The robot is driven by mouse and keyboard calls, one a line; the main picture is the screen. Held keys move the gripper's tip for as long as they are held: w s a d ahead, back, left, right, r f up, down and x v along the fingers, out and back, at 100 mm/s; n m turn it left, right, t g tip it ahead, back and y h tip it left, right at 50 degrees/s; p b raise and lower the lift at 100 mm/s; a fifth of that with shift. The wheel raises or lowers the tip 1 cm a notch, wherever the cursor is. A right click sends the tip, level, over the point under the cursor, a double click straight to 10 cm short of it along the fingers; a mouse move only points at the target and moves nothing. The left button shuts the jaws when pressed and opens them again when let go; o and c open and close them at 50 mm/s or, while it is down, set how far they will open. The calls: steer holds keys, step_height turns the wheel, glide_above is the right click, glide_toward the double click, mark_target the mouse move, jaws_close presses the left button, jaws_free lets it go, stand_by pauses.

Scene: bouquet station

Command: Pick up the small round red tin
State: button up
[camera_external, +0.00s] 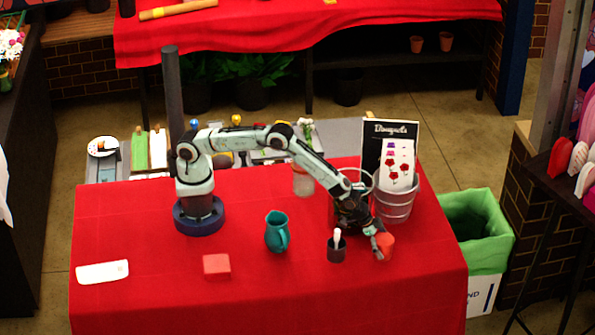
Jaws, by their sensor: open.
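The small round red tin (387,243) stands on the red-covered table, right of the middle. It looks orange-red against the cloth. My gripper (378,248) points down at the tin's left side, with its fingers open. A finger overlaps the tin's left edge in this view. I cannot tell whether the fingers touch the tin or reach around it.
A dark pot with a white-handled tool (336,252) stands just left of my gripper. A metal bucket (394,208) with a flower card stands behind. A teal pitcher (276,233), a red block (216,265) and a white slab (102,272) are further left. The table front is clear.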

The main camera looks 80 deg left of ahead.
steer(key=shift+c, duration=0.3)
steer(key=c, duration=1.3)
steer(key=shift+o, duration=0.2)
